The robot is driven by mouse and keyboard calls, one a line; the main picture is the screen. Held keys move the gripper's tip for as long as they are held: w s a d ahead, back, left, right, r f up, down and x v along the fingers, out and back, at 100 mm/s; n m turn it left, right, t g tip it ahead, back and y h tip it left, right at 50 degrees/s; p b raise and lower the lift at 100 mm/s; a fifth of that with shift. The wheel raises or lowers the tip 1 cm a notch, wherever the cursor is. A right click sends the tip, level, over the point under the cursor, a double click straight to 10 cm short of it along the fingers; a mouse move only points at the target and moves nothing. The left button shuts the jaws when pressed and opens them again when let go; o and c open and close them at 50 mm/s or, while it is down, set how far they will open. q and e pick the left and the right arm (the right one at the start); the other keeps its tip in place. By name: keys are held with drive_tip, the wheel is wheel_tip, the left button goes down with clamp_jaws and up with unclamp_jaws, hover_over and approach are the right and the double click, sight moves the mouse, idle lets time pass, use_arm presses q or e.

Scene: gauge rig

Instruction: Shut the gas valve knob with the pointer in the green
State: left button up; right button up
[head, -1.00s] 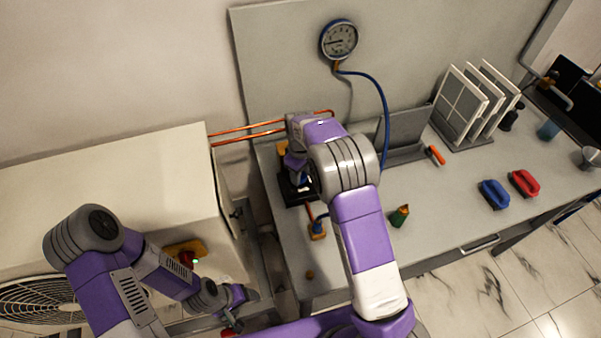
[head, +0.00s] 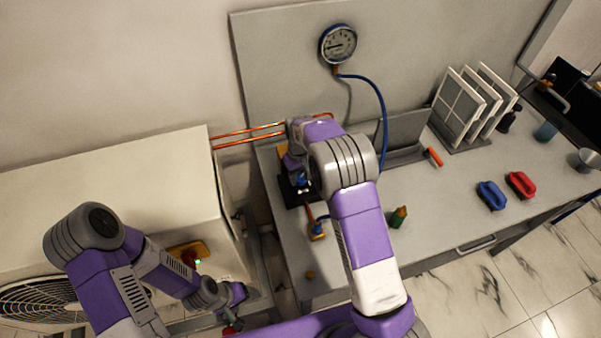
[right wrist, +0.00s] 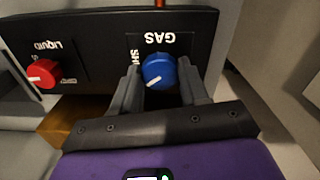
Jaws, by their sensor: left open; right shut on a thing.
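The blue gas valve knob (right wrist: 158,71) sits on a black panel (right wrist: 100,30) under the upside-down label GAS in the right wrist view. My right gripper (right wrist: 158,76) has a finger on each side of the knob and is shut on it. In the head view that gripper is mostly hidden behind its wrist, over the black block (head: 290,196). The round gauge (head: 338,44) hangs on the grey back panel; its dark needle points roughly left, and I cannot make out a green band. My left gripper (head: 234,318) is open, low at the left.
A red knob (right wrist: 43,72) labelled LIQUID sits beside the gas knob. Copper pipes (head: 250,138) and a blue hose (head: 384,110) run behind my right arm.

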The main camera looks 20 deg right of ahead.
sight(300, 178)
drive_tip(key=m+p, duration=0.1)
drive_tip(key=m, duration=0.2)
drive_tip(key=shift+m, duration=0.3)
drive_tip(key=shift+m+p, duration=0.45)
drive_tip(key=shift+m, duration=1.35)
drive_tip(key=o, duration=1.1)
drive_tip(key=shift+c, duration=0.2)
wheel_tip(300, 178, up, 8)
drive_tip(key=shift+f+p, duration=0.2)
drive_tip(key=shift+p, duration=0.2)
